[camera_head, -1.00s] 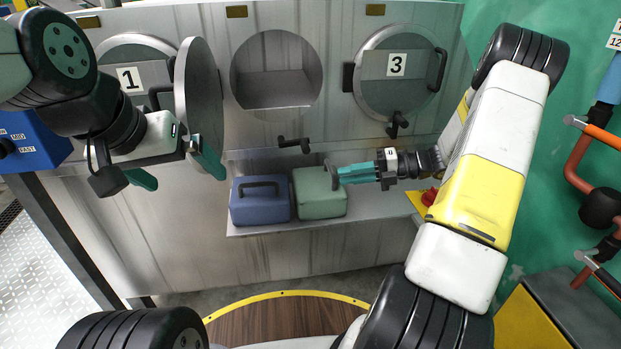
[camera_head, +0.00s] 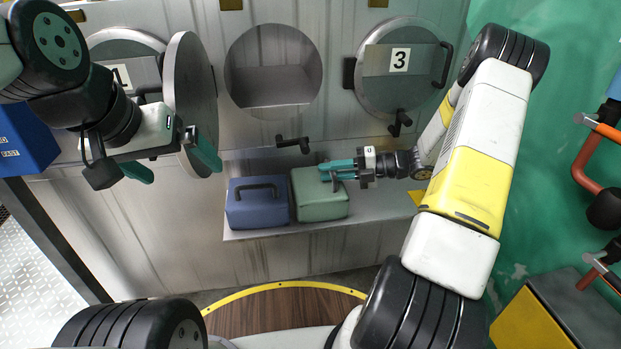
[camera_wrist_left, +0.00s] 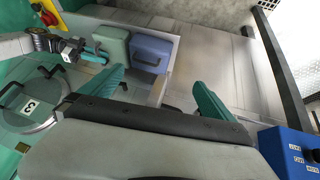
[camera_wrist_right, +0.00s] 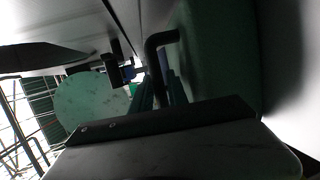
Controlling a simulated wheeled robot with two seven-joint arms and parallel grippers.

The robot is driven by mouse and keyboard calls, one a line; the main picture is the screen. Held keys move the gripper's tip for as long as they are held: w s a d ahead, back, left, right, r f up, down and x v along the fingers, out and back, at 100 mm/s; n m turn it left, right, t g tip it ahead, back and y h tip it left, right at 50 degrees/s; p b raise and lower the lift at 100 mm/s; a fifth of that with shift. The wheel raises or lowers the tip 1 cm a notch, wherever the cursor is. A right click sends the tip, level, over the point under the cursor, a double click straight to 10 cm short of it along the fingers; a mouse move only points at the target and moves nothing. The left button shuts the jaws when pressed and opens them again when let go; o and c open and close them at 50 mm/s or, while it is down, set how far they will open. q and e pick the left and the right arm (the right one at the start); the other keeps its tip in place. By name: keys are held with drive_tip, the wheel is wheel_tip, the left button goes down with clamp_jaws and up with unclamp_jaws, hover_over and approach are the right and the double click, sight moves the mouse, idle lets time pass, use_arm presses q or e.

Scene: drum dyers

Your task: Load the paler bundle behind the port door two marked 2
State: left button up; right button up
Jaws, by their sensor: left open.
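The paler green bundle (camera_head: 318,205) sits on the shelf, right beside a darker blue bundle (camera_head: 256,209). The middle port (camera_head: 273,70) is open and looks empty; its round door (camera_head: 186,90) is swung out to the left, nearly edge-on, its number hidden. My right gripper (camera_head: 330,168) is at the green bundle's top handle. In the right wrist view its fingers (camera_wrist_right: 160,92) are close together by the dark handle (camera_wrist_right: 155,50); whether they grip it is unclear. My left gripper (camera_head: 172,165) is open beside the lower part of the swung door, holding nothing.
Door 3 (camera_head: 400,85) is closed at the right; port 1 (camera_head: 122,75) is partly hidden behind my left arm. A dark lever (camera_head: 293,144) juts out above the shelf (camera_head: 375,212). Pipes (camera_head: 590,170) stand at the far right, a blue box (camera_head: 25,140) at the left.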

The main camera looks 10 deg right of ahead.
drive_tip(key=shift+x, duration=1.25)
clamp_jaws()
drive_tip(key=shift+r, duration=0.1)
idle(0.3)
